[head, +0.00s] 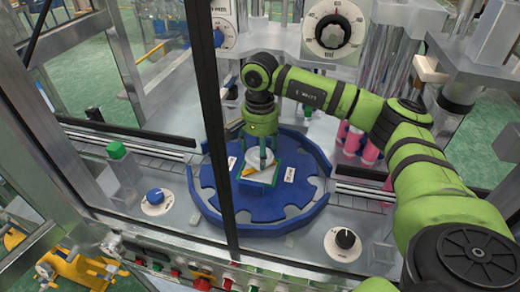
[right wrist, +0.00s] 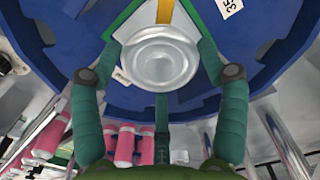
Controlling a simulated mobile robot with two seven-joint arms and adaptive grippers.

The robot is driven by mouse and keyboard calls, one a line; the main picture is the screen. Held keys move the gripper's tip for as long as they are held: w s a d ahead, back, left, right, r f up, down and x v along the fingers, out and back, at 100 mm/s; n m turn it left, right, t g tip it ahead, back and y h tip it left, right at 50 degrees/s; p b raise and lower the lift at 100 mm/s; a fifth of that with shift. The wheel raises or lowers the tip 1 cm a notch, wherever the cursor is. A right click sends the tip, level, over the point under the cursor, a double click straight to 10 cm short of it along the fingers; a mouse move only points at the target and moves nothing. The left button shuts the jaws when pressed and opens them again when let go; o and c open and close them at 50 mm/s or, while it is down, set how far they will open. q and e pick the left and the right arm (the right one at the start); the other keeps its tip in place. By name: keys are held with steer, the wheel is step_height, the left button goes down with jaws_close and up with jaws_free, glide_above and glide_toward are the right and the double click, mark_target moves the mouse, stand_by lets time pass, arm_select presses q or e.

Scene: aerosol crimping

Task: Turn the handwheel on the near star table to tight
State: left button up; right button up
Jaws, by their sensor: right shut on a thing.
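The near star table (head: 218,194) is a blue, notched disc inside a blue guard in the middle of the head view. On its centre sits a pale, round handwheel (head: 258,157) over a green-edged plate with a yellow strip. In the right wrist view the handwheel (right wrist: 158,62) looks like a shiny silver knob. My right gripper (head: 259,150) points down over the hub. Its green fingers (right wrist: 160,58) are closed around the handwheel, one at each side and one at the near edge. My left gripper is not in view.
White labels (head: 289,174) lie on the disc. A black-and-white dial (head: 333,34) stands behind; a blue knob (head: 155,197) and a black knob (head: 344,240) flank the table. Pink cans (head: 371,150) stand to the right. A dark frame post (head: 212,120) crosses in front.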

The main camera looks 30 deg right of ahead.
steer(key=m+b, duration=0.2)
steer(key=m, duration=0.2)
steer(key=shift+w+d, duration=0.1)
steer(key=shift+d, duration=0.05)
steer(key=shift+r+m+b, duration=0.15)
steer(key=shift+m+b, duration=0.7)
steer(key=shift+m, duration=1.55)
steer(key=shift+c, duration=0.2)
steer(key=shift+d, duration=0.1)
steer(key=o, duration=1)
steer(key=shift+o, duration=0.7)
steer(key=shift+s+d, duration=0.2)
steer(key=shift+a, duration=0.2)
step_height(320, 180, up, 7)
steer(key=shift+d+r, duration=0.1)
steer(key=shift+d, duration=0.05)
